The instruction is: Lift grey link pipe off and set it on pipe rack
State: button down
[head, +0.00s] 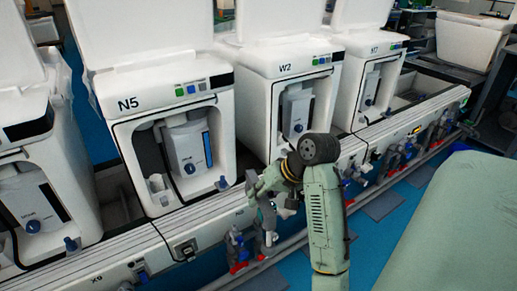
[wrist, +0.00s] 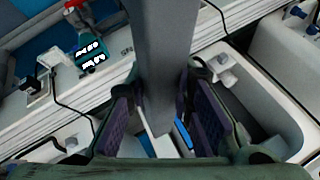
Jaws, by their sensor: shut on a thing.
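The grey link pipe (wrist: 165,55) runs up the middle of the wrist view, close to the camera. My gripper (wrist: 163,122) is shut on it, with a purple-padded finger on each side. In the head view my gripper (head: 268,187) is at the front edge of the white line, between N5 and W2. My arm hides part of that area, and I cannot make out the pipe clearly there. I cannot tell whether the pipe touches anything at its ends. I cannot pick out the pipe rack in either view.
A pale green surface (head: 460,225) fills the right. A teal device (wrist: 90,55) shows in the wrist view.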

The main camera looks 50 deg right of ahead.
jog(key=shift+r+p, duration=2.2)
jog(key=shift+p, duration=0.1)
